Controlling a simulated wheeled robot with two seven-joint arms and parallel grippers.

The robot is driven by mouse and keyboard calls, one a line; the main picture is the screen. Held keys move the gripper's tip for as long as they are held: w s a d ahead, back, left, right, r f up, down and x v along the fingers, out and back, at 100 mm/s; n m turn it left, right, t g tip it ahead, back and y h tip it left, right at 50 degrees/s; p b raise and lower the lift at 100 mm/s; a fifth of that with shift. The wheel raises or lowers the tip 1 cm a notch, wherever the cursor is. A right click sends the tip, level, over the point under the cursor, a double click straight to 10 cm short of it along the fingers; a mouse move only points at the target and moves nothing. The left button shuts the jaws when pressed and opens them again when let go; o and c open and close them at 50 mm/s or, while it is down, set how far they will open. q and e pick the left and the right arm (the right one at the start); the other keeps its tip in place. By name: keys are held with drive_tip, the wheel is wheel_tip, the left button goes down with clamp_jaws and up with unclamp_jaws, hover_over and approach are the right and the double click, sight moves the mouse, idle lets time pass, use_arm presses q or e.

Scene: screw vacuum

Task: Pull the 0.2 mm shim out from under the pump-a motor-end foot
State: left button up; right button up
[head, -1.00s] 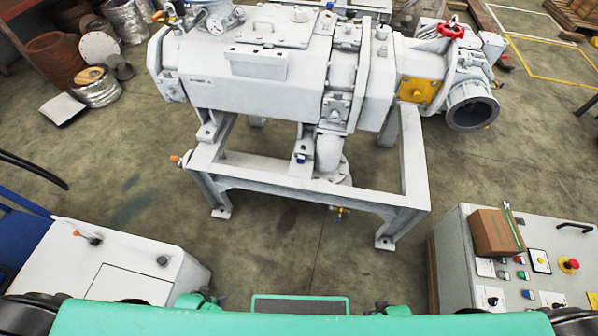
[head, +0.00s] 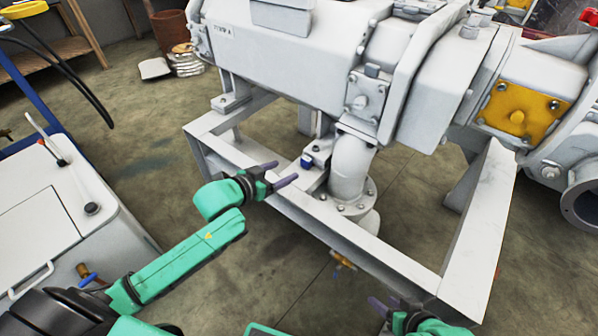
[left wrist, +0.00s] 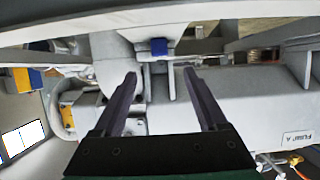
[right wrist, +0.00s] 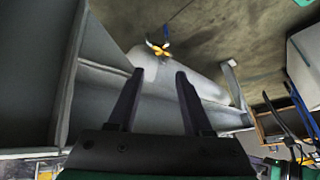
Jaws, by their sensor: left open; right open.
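The grey pump (head: 290,60), lettered as pump A, sits on a pale steel frame (head: 330,230). One of its feet (head: 320,152) stands on the frame's front part, with a small blue piece (head: 306,162) at it. The blue piece also shows in the left wrist view (left wrist: 158,46), beyond the fingers. I cannot tell whether it is the shim's tab; no thin shim edge is clear. My left gripper (head: 281,173) is open and empty, just short of the blue piece and pointing at it. My right gripper (head: 390,306) is open and empty, low in front of the frame.
A vertical pipe elbow (head: 352,170) with a flange stands right of the foot. Another pump foot (head: 230,102) is further left. A brass valve (head: 343,260) hangs below the front rail. A white cabinet (head: 60,215) stands at left. Floor in front of the frame is open.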

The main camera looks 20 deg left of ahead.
sight(304, 162)
use_arm(q)
drive_tip(key=b+x, duration=0.3)
drive_tip(key=x, duration=0.7)
drive_tip(key=shift+w+f+b, duration=0.1)
drive_tip(key=shift+f+b, duration=0.05)
drive_tip(key=shift+b, duration=0.15)
drive_tip(key=shift+w+d, duration=0.2)
drive_tip(key=shift+w, duration=0.05)
use_arm(e)
drive_tip(key=w+a+f+m+t+y, duration=0.1)
drive_tip(key=a+f+t+y, duration=0.2)
drive_tip(key=a+t, duration=0.2)
drive_tip(key=shift+a+f, duration=0.25)
drive_tip(key=shift+a, duration=0.6)
use_arm(q)
drive_tip(key=shift+c, duration=0.3)
